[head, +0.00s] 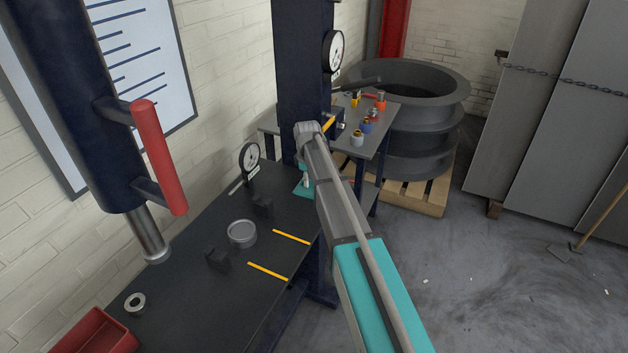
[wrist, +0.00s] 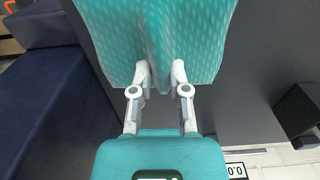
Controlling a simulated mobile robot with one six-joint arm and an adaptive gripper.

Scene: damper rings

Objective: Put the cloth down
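The teal cloth (wrist: 205,40), with a fine woven pattern, fills the top of the wrist view. My gripper (wrist: 160,78) has its two white fingers closed on a fold of it, and the cloth spreads out to both sides. In the head view a small teal patch of the cloth (head: 300,192) shows beside my arm, at the far right end of the dark bench (head: 205,300). My arm hides most of the gripper and cloth there. I cannot tell whether the cloth touches the bench top.
A dial gauge on a stand (head: 250,158), a grey round part (head: 241,233), black blocks (head: 217,260), a metal ring (head: 135,302) and a red bin (head: 95,335) are on the bench. Two yellow lines mark its right side. A side table (head: 383,135) with small parts stands beyond.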

